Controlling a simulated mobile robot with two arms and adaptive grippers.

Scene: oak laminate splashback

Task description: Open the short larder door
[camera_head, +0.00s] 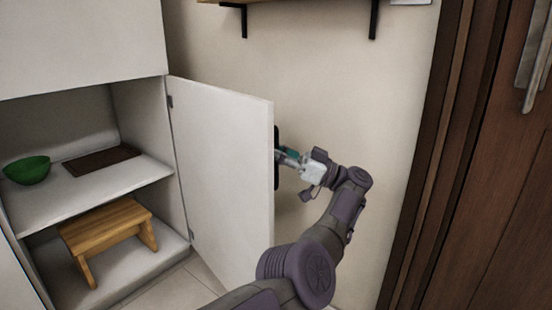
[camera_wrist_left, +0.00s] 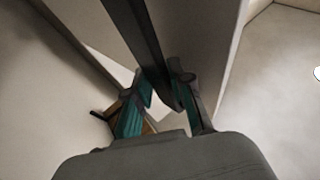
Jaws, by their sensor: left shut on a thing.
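The short larder door (camera_head: 225,175) is a white panel hinged on the right side of the cabinet. It stands wide open, swung out toward the wall. Its dark vertical handle (camera_head: 277,150) is on the outer face near the free edge. My left gripper (camera_head: 284,157) is at the handle on the wall side of the door, its fingertips partly hidden. In the left wrist view the teal-padded fingers (camera_wrist_left: 168,92) are shut around the dark handle bar (camera_wrist_left: 137,35), with the door (camera_wrist_left: 200,45) beside it. My right gripper is in neither view.
The open cabinet holds a green bowl (camera_head: 27,170) and a dark board (camera_head: 102,159) on its shelf (camera_head: 70,195). A wooden stool (camera_head: 105,225) stands below. The beige wall (camera_head: 345,110) is close behind the gripper. A dark wooden door (camera_head: 495,190) is at right.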

